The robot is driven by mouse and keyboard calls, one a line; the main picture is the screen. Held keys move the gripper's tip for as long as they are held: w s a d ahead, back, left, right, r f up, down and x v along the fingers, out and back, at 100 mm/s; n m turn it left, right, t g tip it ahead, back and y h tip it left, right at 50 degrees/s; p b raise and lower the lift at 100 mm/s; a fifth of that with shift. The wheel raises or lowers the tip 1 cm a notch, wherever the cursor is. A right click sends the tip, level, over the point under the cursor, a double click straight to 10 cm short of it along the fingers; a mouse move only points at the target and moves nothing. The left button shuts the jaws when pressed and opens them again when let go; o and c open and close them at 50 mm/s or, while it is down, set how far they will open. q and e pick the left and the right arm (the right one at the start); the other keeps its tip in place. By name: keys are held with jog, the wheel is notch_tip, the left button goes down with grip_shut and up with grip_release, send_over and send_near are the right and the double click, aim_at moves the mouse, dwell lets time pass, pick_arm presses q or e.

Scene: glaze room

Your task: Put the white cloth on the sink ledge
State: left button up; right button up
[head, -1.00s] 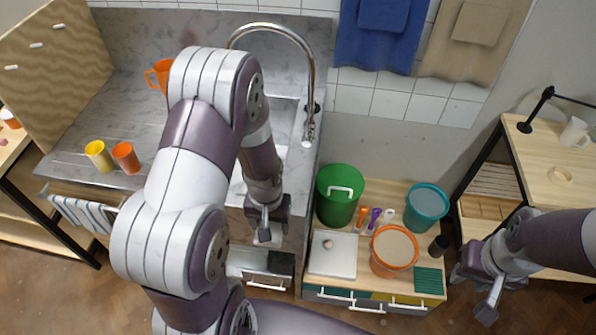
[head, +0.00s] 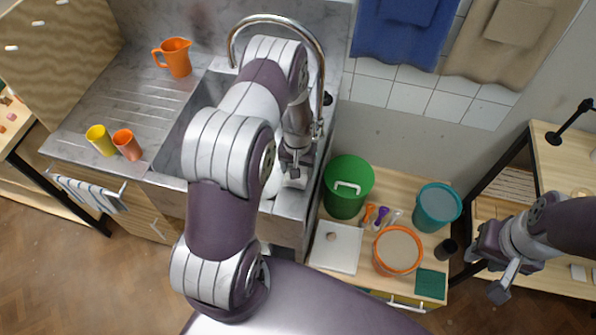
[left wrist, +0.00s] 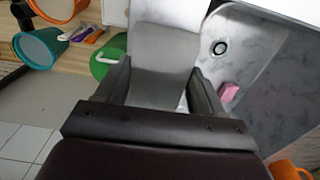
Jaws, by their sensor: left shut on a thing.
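My left gripper (head: 296,168) is over the front right part of the sink (head: 170,160), beside its right-hand ledge (head: 292,206). In the left wrist view my left gripper (left wrist: 163,95) is shut on the white cloth (left wrist: 165,62), which looks pale grey and hangs between the fingers. A small pale part of the cloth (head: 294,182) shows under the gripper in the head view. I cannot tell whether the cloth touches the ledge. My right gripper (head: 490,278) is at the right, above the floor beside the wooden unit, with its fingers apart and empty.
A curved tap (head: 322,75) rises close behind my left arm. An orange jug (head: 175,57), a yellow cup (head: 101,140) and an orange cup (head: 127,145) stand on the drainer. Green (head: 348,187), teal (head: 437,207) and orange-rimmed (head: 397,251) buckets stand right of the sink. A pink sponge (left wrist: 228,92) lies in the basin.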

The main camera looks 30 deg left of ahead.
pick_arm(q)
jog(key=f, duration=0.1)
jog(key=p, duration=0.1)
jog(key=f, duration=0.1)
jog(key=shift+s+f, duration=0.25)
jog(key=shift+f, duration=0.65)
jog(key=o, duration=1)
